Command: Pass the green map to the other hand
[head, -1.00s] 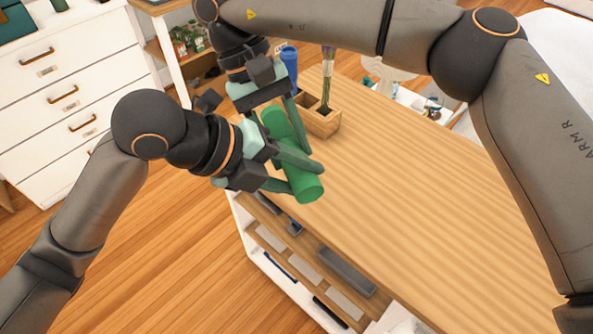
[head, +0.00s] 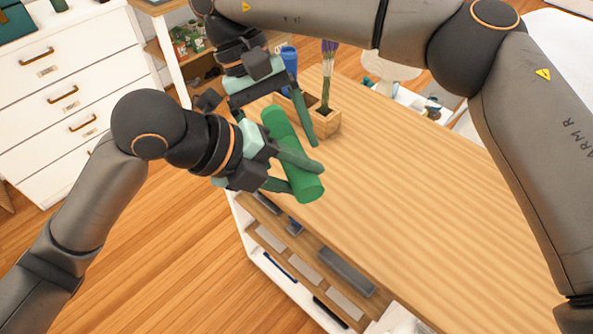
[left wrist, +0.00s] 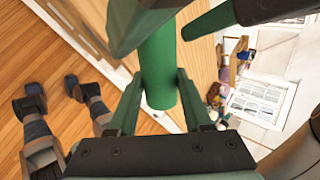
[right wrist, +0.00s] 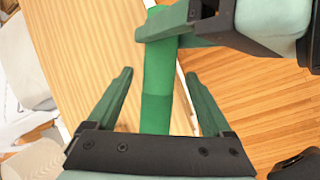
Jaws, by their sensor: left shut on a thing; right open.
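The green map (head: 283,128) is a rolled green tube, held tilted above the table's near left edge in the head view. My left gripper (head: 300,172) is shut on the map near its lower end. The map also stands between the left fingers in the left wrist view (left wrist: 158,70). My right gripper (head: 285,122) is open around the map's upper part, its fingers spread wide. In the right wrist view the map (right wrist: 157,90) lies between the two open fingers, with a gap to each.
The wooden table (head: 420,190) is mostly bare. A white drawer unit (head: 75,85) is at left.

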